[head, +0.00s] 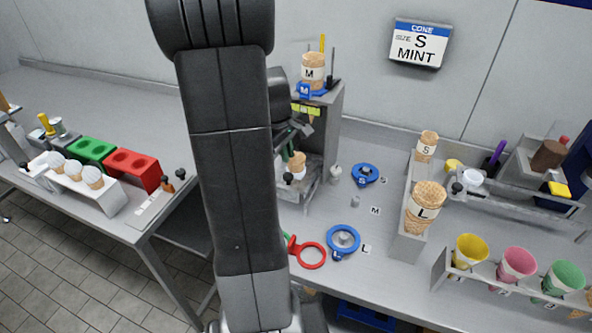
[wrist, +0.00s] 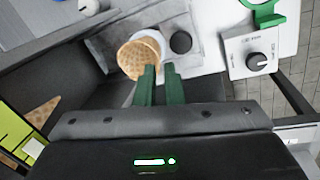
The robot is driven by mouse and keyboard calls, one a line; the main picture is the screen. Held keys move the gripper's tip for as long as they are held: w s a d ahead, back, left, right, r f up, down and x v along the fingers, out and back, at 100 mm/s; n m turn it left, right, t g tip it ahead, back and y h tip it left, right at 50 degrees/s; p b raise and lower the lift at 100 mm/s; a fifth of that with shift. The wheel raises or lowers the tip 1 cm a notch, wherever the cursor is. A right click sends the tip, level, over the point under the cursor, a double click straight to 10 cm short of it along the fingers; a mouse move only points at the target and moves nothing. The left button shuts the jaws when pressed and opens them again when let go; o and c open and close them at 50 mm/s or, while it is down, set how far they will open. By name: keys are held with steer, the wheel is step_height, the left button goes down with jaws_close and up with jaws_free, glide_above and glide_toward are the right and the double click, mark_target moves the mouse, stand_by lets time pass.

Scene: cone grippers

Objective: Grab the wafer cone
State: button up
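A wafer cone (wrist: 138,57) with a pale rim is just ahead of my fingertips in the wrist view, slightly left of them. In the head view a wafer cone (head: 298,161) sits low in the grey machine, just below my gripper (head: 291,141), partly hidden. My gripper's two green fingers (wrist: 160,72) are a little apart, with nothing seen between them. The left fingertip overlaps the cone's edge in the picture; I cannot tell whether they touch. Other wafer cones are marked S (head: 427,148), L (head: 424,208) and M (head: 313,72).
A wall sign (head: 419,43) reads "CONE SIZE S MINT". The grey machine (head: 326,125) stands close around my gripper. Blue rings (head: 365,174) and a red ring (head: 312,255) lie on the counter. Yellow (head: 469,250), pink (head: 516,263) and green (head: 563,278) cones stand at the right.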

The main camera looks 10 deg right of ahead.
steer(key=shift+x, duration=2)
steer(key=shift+w, duration=0.15)
jaws_close()
steer(key=shift+r, duration=0.1)
